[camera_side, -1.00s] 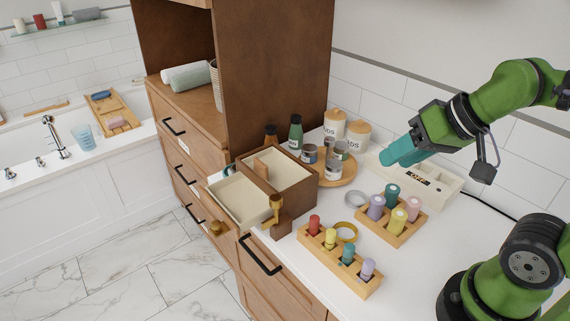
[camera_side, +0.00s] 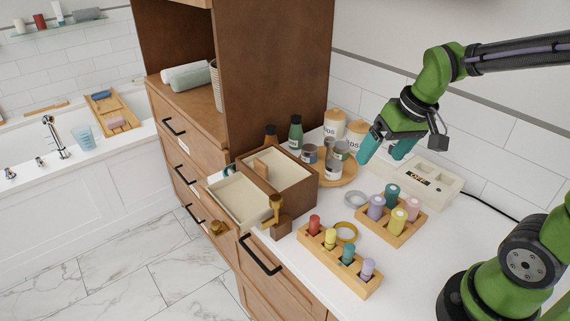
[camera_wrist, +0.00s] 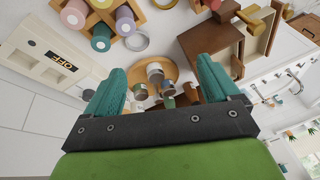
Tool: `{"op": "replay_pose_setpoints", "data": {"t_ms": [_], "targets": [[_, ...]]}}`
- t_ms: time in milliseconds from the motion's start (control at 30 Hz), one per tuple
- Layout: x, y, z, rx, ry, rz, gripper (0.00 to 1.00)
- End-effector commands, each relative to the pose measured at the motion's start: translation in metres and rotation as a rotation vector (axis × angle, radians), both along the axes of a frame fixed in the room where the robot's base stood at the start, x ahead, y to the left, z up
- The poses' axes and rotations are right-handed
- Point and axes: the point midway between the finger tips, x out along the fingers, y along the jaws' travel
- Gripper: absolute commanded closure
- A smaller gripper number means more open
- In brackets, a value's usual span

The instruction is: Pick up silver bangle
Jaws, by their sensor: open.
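The silver bangle (camera_side: 356,199) lies flat on the white counter, just left of the rear wooden rack of bottles. In the wrist view the silver bangle (camera_wrist: 137,41) is near the top, beside the same rack. My gripper (camera_side: 384,152) is open and empty, with teal fingers pointing downward. It is above the counter, behind the bangle and apart from it. In the wrist view both fingers of my gripper (camera_wrist: 162,88) are spread wide with nothing between them in grasp.
A gold bangle (camera_side: 346,231) lies by the front bottle rack (camera_side: 330,257). The rear rack (camera_side: 402,232) stands right of the silver bangle. An open jewellery box (camera_side: 297,202) and a round tray of jars (camera_side: 346,176) are left and behind. A white box marked OFF (camera_side: 440,190) stands along the wall.

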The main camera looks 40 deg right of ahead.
Motion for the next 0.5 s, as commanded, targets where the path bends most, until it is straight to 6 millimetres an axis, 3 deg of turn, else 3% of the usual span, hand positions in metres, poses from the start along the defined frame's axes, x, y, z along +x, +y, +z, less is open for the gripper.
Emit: {"op": "replay_pose_setpoints", "data": {"t_ms": [100,233,367,500], "targets": [[0.024,-0.024,-0.02,-0.055,0.097,0.079,0.11],[0.042,-0.043,-0.032,-0.107,0.157,0.183,0.11],[0.049,-0.05,-0.027,-0.15,0.158,0.284,0.11],[0.05,-0.049,-0.042,-0.152,0.164,0.306,0.11]]}}
